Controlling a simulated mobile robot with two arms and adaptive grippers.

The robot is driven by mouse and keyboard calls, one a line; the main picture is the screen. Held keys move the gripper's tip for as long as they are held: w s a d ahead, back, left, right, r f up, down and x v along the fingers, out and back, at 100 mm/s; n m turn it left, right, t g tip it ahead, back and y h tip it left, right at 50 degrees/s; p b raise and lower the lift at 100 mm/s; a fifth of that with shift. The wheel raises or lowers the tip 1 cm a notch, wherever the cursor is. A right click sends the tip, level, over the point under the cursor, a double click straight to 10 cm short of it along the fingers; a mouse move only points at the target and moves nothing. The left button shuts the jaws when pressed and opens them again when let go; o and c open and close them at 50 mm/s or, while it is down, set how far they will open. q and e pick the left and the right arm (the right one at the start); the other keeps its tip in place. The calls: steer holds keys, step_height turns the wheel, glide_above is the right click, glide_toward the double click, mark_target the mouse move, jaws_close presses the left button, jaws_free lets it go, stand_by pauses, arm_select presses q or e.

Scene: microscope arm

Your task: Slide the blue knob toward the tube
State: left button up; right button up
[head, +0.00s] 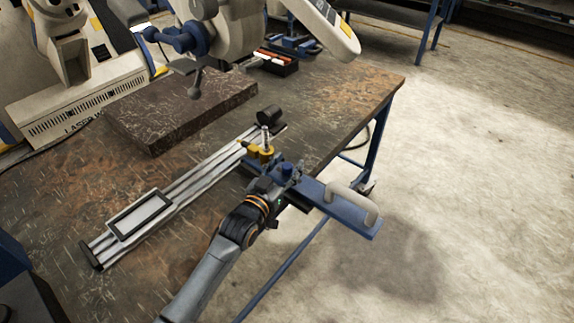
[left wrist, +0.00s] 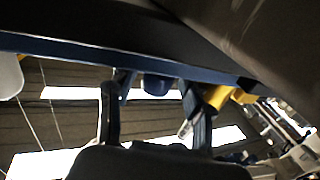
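The blue knob (head: 287,169) sits at the near right end of the yellow and blue carriage on a metal rail (head: 185,193). In the left wrist view the knob (left wrist: 158,85) shows between my two fingers, with a gap on each side. My left gripper (head: 280,180) is open around the knob; it also shows in the left wrist view (left wrist: 155,100). A short black cylinder (head: 268,115), which looks like the tube, is at the rail's far end, beyond the yellow part (head: 260,153). My right gripper is not in view.
A blue plate with pale handles (head: 340,207) juts past the table edge beside my gripper. A dark stone slab (head: 180,108) lies behind the rail. A framed pale panel (head: 140,215) is on the rail's near end. A large pale machine stands behind.

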arm_select(q)
steer(key=shift+s, duration=0.2)
steer(key=v, duration=1.1)
steer(key=shift+s+a, duration=0.2)
steer(key=shift+s, duration=0.1)
